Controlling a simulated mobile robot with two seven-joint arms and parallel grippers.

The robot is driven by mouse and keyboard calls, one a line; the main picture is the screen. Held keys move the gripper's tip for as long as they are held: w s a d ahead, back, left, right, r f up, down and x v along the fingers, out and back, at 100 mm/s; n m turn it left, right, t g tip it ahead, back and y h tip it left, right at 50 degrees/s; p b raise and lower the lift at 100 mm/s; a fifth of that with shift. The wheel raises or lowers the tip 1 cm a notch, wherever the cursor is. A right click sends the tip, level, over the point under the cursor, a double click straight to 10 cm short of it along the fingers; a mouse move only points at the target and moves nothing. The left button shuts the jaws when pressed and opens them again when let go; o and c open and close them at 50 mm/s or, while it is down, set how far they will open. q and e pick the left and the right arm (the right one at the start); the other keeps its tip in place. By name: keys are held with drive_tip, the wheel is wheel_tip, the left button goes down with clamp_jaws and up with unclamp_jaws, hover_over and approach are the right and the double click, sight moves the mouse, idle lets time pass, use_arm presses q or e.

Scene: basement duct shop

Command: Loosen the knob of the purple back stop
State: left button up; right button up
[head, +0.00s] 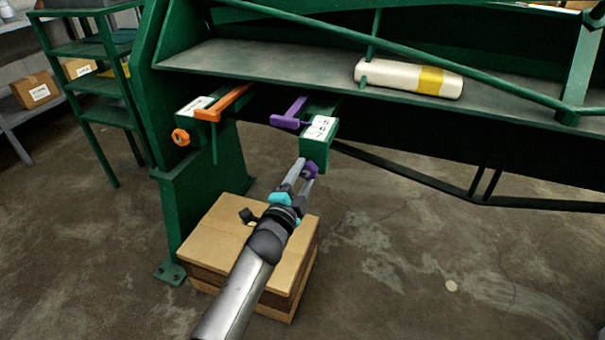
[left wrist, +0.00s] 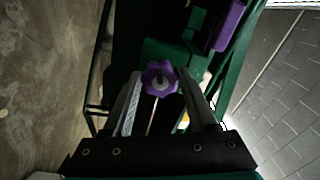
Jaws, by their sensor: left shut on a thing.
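The purple back stop (head: 291,113) is a purple bar on a green bracket with a white label (head: 320,127), under the front edge of the green machine. Its lobed purple knob (head: 312,170) sits at the bracket's lower front. My left gripper (head: 303,167) reaches up from below and is shut on this knob. In the left wrist view, the knob (left wrist: 160,78) shows between the two grey fingers, with the green bracket behind it. Part of the purple bar (left wrist: 229,25) shows at the top there. My right gripper is in neither view.
An orange back stop (head: 222,103) with its own orange knob (head: 180,137) is to the left. A cream cylinder with a yellow band (head: 410,78) lies on the machine's shelf. A wooden box (head: 222,238) stands below my left arm. Floor at right is open.

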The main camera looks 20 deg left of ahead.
use_arm(q)
drive_tip(key=shift+n, duration=1)
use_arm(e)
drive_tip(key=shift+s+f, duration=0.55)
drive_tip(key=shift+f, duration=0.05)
use_arm(q)
drive_tip(key=shift+p, duration=0.3)
drive_tip(key=o, duration=1.4)
drive_tip(key=shift+c, duration=0.2)
drive_tip(key=shift+s, duration=0.25)
drive_tip(key=s+p, duration=0.4)
drive_tip(key=s, duration=1)
drive_tip(key=shift+s+a, duration=0.25)
drive_tip(key=shift+s, duration=0.15)
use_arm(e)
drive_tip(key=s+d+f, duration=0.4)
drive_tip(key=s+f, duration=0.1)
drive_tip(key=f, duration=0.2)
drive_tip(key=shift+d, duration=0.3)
